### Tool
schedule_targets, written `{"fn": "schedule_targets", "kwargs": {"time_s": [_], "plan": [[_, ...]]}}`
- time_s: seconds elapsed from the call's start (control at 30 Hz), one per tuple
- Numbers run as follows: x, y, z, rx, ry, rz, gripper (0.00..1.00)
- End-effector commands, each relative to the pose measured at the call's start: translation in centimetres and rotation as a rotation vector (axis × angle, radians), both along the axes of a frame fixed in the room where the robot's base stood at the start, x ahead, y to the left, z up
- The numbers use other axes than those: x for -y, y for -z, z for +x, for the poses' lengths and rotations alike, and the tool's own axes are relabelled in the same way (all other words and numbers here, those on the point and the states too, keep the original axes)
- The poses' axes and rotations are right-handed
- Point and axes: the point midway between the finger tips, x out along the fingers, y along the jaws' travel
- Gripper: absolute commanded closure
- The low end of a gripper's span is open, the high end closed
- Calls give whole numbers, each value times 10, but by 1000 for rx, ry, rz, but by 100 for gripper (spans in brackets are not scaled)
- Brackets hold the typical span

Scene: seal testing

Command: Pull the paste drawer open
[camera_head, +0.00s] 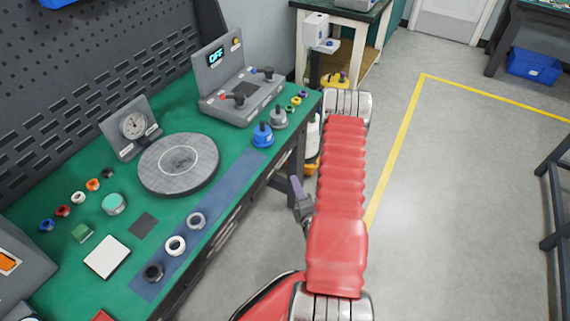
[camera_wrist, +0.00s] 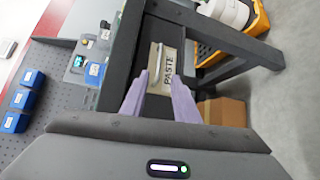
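The paste drawer (camera_wrist: 182,57) shows in the wrist view as a pale front with a "PASTE" label and a light bar handle (camera_wrist: 158,64), set in the dark bench frame. The drawer looks shut. My gripper (camera_wrist: 157,77) has two pale purple fingers, apart, with a gap between them. The tips point at the drawer front close to the handle, one on each side of its line; I cannot tell if they touch it. In the head view my gripper (camera_head: 297,188) is beside the bench's front edge, and the drawer front is hidden.
The green bench (camera_head: 225,135) carries a turntable (camera_head: 180,164), a dial gauge (camera_head: 132,125), a grey OFF unit (camera_head: 240,90) and several rings. A dark bench leg and rail (camera_wrist: 240,65) stand close right of the drawer. A cardboard box (camera_wrist: 222,111) is below.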

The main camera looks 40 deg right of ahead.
Motion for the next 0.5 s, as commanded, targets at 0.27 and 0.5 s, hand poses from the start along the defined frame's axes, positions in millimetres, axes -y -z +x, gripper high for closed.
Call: {"fn": "schedule_targets", "kwargs": {"time_s": [0.27,0.5], "plan": [[6,2,14,0,-3,-1,72],[21,7,44,1,-2,-1,72]]}}
